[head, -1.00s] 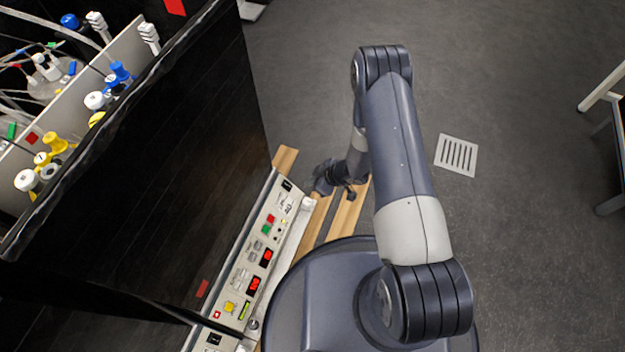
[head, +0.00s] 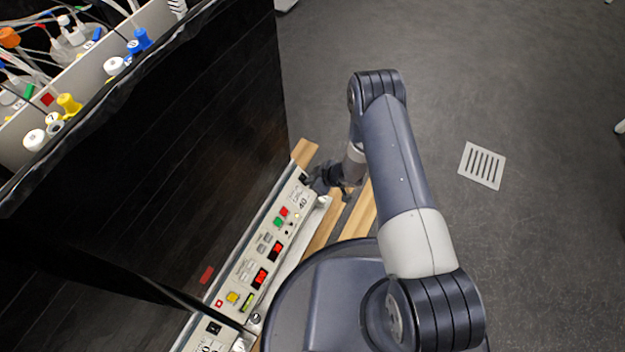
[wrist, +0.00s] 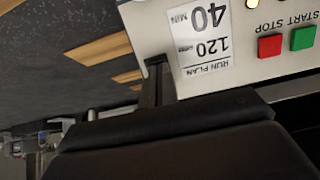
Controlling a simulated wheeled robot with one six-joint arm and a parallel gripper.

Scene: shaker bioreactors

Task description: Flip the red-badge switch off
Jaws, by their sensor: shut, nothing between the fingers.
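The shaker's control panel (head: 262,262) runs diagonally along the foot of the dark front. A red badge (head: 206,274) shows on that front, beside the panel's lower half. A black switch (head: 213,327) sits at the panel's near end. Another dark switch at the far end (head: 304,179) is partly hidden by my gripper (head: 328,182), which is shut and empty beside that end. In the wrist view, the dark gripper body fills the bottom and a dark upright part stands against the panel beside the run plan label (wrist: 205,42). Contact and switch position cannot be told.
The panel also carries a red stop button (wrist: 270,46), a green start button (wrist: 303,38) and lit red displays. Wooden slats (head: 360,212) lie on the floor past the panel's edge. Bottles with coloured caps (head: 68,104) stand above.

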